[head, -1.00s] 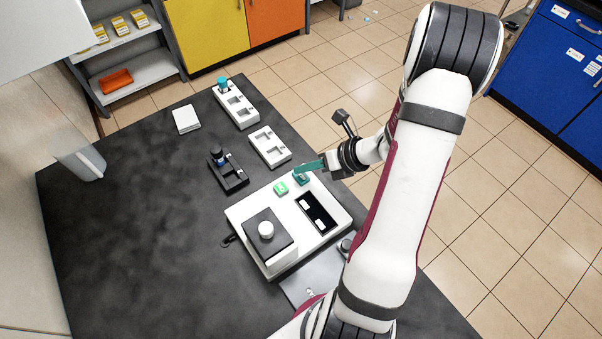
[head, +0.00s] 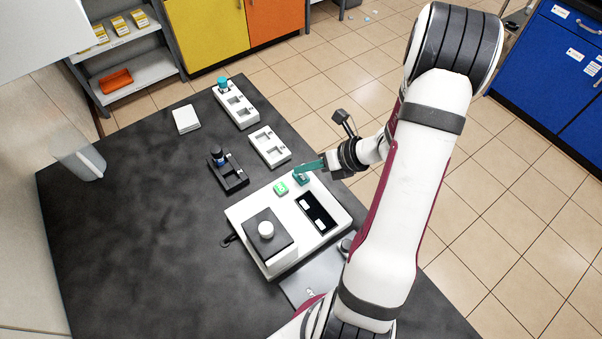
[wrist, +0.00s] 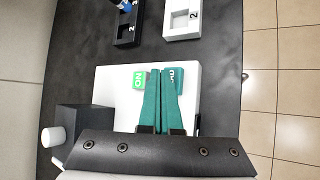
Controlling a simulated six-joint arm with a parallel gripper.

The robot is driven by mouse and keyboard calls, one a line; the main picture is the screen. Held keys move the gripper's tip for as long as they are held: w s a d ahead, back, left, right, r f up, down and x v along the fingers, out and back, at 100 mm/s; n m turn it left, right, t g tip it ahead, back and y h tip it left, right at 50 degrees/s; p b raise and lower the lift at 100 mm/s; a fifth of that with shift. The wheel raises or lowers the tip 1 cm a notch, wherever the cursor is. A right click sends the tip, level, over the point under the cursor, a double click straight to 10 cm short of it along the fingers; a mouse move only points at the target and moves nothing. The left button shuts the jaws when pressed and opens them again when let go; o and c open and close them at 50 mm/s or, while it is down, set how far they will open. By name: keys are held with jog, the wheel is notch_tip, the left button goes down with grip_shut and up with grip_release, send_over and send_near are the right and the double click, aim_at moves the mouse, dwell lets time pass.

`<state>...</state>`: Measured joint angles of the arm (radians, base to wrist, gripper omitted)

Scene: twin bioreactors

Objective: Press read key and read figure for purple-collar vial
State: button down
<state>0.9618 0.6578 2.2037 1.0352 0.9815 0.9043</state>
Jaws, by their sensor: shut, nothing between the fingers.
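The white reader (head: 243,218) stands on the dark table. On it are a bright green key (head: 281,188), a teal key (head: 301,179) and a dark panel (head: 322,219) with small white marks too small to read. My gripper (head: 297,169) has its teal fingers shut and empty at the teal key; I cannot tell whether they touch it. In the wrist view the fingertips (wrist: 161,71) overlap the teal key (wrist: 178,76), hiding part of its label, beside the green key (wrist: 139,79). I see no purple collar. A dark lidded block (head: 265,247) with a white knob covers the reader's near left.
A black rack (head: 234,181) holds a blue-marked vial (head: 218,157). A white rack (head: 245,117) holds a teal-capped vial (head: 223,86). Another white rack (head: 270,147) looks empty. A white pad (head: 186,119) lies at the back.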

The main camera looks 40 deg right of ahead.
aim_at(306, 178)
jog(key=shift+f, duration=0.15)
dwell(0.6)
jog(key=shift+f, duration=0.25)
jog(key=shift+f, duration=0.4)
dwell(0.5)
dwell(0.4)
jog(key=shift+r, duration=0.85)
jog(key=shift+r, duration=2.45)
